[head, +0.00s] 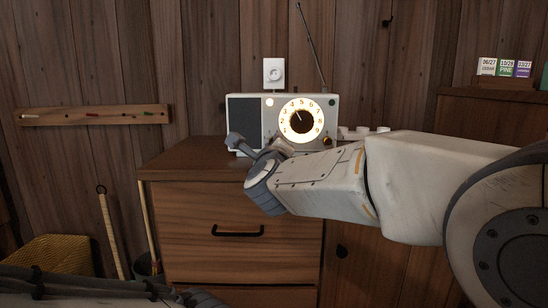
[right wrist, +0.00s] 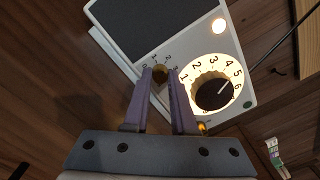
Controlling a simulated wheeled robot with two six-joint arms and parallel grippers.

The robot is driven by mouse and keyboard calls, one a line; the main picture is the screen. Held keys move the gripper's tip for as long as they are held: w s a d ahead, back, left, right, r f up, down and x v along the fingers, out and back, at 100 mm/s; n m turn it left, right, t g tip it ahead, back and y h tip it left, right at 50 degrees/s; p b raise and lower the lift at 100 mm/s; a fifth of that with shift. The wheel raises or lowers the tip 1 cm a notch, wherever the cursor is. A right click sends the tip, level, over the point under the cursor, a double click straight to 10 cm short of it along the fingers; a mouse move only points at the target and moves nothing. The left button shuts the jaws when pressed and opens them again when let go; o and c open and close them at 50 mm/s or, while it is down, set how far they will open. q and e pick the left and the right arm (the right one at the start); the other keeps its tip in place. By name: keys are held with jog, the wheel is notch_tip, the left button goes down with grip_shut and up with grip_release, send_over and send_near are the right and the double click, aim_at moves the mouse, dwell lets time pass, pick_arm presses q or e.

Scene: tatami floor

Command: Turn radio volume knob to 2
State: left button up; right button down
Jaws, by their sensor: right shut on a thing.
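The white radio (head: 262,103) stands on a wooden cabinet, with a dark speaker panel on its left and a lit round tuning dial (head: 301,120) on its right. In the right wrist view, the small brass volume knob (right wrist: 160,72) sits between the speaker and the dial (right wrist: 211,92), with marks 0 to 3 around it. My right gripper (right wrist: 161,80) is shut on this knob, one finger on each side. The fingers partly cover the knob, and I cannot make out its pointer. In the head view my right wrist hides the knob.
The cabinet top (head: 190,152) is bare left of the radio. Another brass knob (head: 326,140) is at the radio's lower right, and small white objects (head: 365,131) lie beside it. The antenna (head: 313,45) rises behind. A wall socket (head: 274,72) is above the radio.

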jog(key=shift+f+m+b, duration=0.1)
jog(key=shift+m+b, duration=0.65)
jog(key=shift+m, duration=0.35)
jog(key=c, duration=0.7)
grip_release()
jog(key=shift+s+a+f+p, duration=0.1)
jog(key=shift+s+p, duration=0.65)
jog(key=shift+s, duration=1.9)
jog(key=shift+s+f+p, duration=0.1)
jog(key=shift+s+p, duration=0.6)
jog(key=shift+s, duration=1.9)
jog(key=shift+r, duration=0.1)
